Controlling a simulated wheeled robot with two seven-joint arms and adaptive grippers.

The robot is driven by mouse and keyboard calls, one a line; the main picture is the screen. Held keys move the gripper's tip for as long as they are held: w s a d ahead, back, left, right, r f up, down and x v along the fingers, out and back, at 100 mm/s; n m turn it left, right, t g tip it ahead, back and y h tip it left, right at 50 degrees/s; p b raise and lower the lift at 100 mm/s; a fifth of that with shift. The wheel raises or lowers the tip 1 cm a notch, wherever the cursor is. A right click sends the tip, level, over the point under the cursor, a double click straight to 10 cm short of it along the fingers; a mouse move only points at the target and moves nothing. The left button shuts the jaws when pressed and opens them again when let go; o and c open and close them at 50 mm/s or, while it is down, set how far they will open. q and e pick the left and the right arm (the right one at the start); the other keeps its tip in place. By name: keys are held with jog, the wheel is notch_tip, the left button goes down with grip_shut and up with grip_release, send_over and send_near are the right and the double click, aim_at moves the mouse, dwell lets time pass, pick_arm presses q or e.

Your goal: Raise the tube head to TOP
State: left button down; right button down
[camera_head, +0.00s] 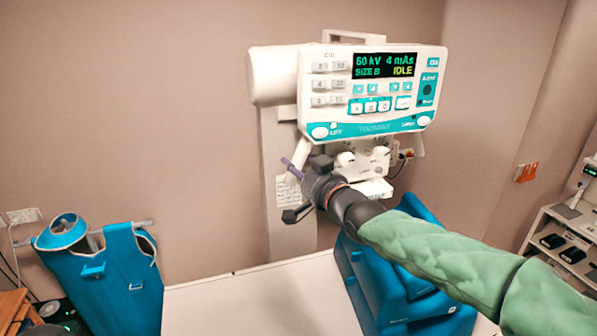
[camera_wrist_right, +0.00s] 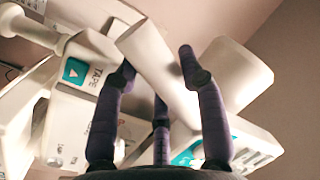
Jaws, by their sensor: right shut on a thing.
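The tube head (camera_head: 325,110) is a white unit with a teal-trimmed control panel, high on a pale column (camera_head: 292,215) against the wall. Its display reads 60 kV, 4 mAs and IDLE. My right gripper (camera_head: 296,168) is below the panel's lower left corner, at a white handle (camera_head: 303,150). In the right wrist view its dark purple fingers (camera_wrist_right: 157,85) are shut around a thick white bar (camera_wrist_right: 152,50), which appears to be this handle. Part of the handle is hidden behind the gripper. I see no readable TOP mark.
A blue padded chair-like support (camera_head: 400,300) stands beneath my right arm. A blue apron (camera_head: 120,285) hangs at the left by a white tabletop (camera_head: 245,300). A shelf unit (camera_head: 545,225) stands at the right. The wall above the tube head is clear.

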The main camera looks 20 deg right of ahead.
jog(key=c, duration=0.7)
grip_release()
jog(key=shift+f, duration=0.15)
jog(key=v, duration=1.2)
jog(key=shift+f, duration=0.1)
